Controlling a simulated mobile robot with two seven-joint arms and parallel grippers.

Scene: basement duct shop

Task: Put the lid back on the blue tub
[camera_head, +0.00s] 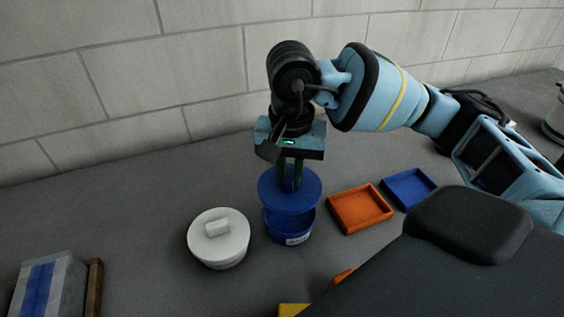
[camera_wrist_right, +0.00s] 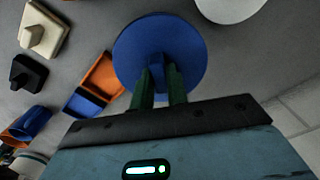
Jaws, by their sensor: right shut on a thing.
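The blue lid (camera_head: 290,190) is a flat round disc, held roughly level over the blue tub (camera_head: 289,225). The tub stands upright on the grey bench with a pale label on its front. A dark strip shows between lid and tub, so the lid looks slightly above the rim; exact contact is unclear. My right gripper (camera_head: 291,177) points down and is shut on the lid's knob. In the right wrist view the lid (camera_wrist_right: 135,52) fills the space past the green fingers (camera_wrist_right: 160,75) and hides the tub. My left gripper is not in view.
A white lidded tub (camera_head: 219,250) stands close left of the blue tub. An orange tray (camera_head: 360,208) and a blue tray (camera_head: 409,188) lie to the right. A box with a blue stripe (camera_head: 45,285) is at lower left. A block wall (camera_head: 120,80) runs behind.

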